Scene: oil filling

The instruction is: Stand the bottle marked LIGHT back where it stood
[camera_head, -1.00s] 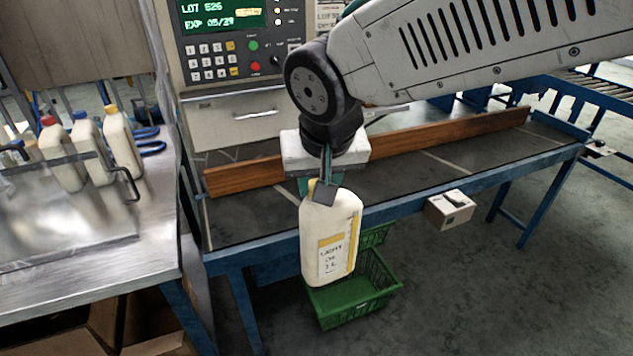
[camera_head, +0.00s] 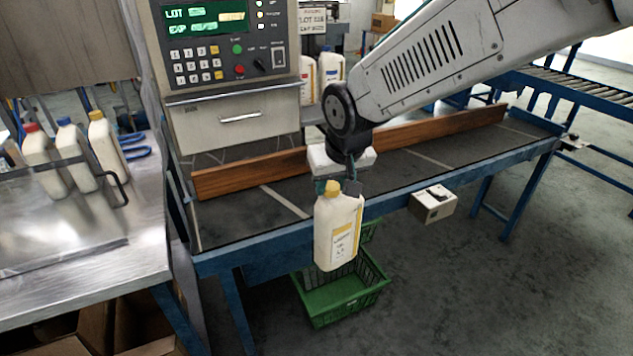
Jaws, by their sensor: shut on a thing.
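A cream bottle (camera_head: 338,232) with a yellow cap and a yellow-edged label hangs upright below my gripper (camera_head: 338,186). The label print is small; it seems to read LIGHT. My gripper is shut on it near the cap. The bottle is in front of the conveyor's near edge, in line with the green crate lower down.
The dark conveyor (camera_head: 235,218) with a wooden guide board (camera_head: 240,180) runs across the middle. A green crate (camera_head: 345,300) sits on the floor. The control panel (camera_head: 225,45) stands behind. More bottles (camera_head: 330,68) show beyond it. The steel table's front (camera_head: 60,275) is bare.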

